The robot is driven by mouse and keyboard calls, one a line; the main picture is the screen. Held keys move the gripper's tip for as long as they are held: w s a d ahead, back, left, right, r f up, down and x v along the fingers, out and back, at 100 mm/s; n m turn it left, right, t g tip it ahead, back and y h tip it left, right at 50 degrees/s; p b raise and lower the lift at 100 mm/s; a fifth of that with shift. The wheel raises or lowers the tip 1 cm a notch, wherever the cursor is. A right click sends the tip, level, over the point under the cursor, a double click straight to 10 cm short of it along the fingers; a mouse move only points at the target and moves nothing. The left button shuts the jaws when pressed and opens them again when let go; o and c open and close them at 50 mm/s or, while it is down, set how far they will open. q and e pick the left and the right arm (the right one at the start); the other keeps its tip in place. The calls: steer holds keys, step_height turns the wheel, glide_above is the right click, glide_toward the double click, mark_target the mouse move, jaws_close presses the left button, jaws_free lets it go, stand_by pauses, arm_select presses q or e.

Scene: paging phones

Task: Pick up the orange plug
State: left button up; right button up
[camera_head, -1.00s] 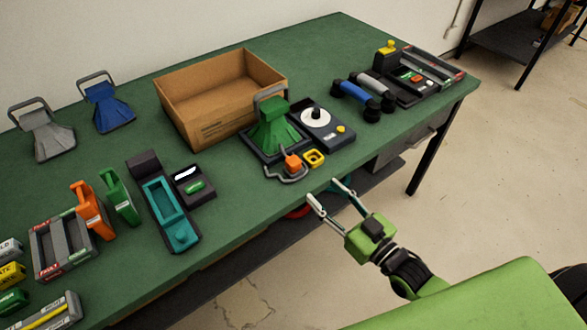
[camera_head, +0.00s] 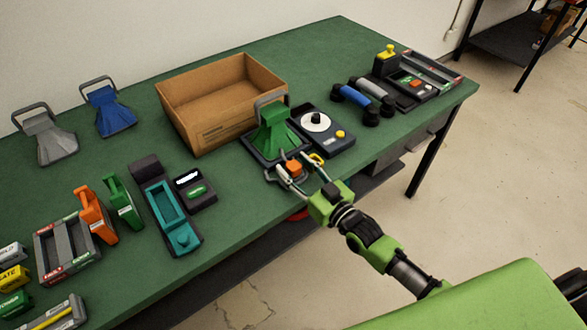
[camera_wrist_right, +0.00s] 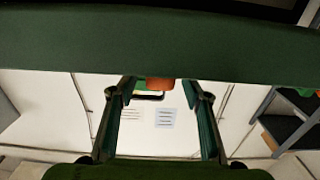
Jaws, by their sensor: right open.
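The orange plug (camera_head: 294,168) is a small block with a grey cable, near the table's front edge, in front of the green handset (camera_head: 274,135) on its dark base. My right gripper (camera_head: 300,167) is open, with one finger on each side of the plug in the head view. In the right wrist view the plug (camera_wrist_right: 160,84) shows between the spread, empty fingers (camera_wrist_right: 164,92); I cannot tell whether they touch it. The yellow square socket (camera_head: 317,157) beside the plug is partly hidden by a finger. My left gripper is not in view.
A dial box (camera_head: 334,139) stands right of the green handset, and an open cardboard box (camera_head: 175,100) behind it. A teal-lined cradle (camera_head: 163,203) lies to the left. The table's front edge runs below my right gripper. Green tabletop is clear at the back.

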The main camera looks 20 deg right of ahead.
steer(key=shift+w+a, duration=0.2)
steer(key=shift+w, duration=0.25)
steer(key=c, duration=1.2)
steer(key=shift+r, duration=0.2)
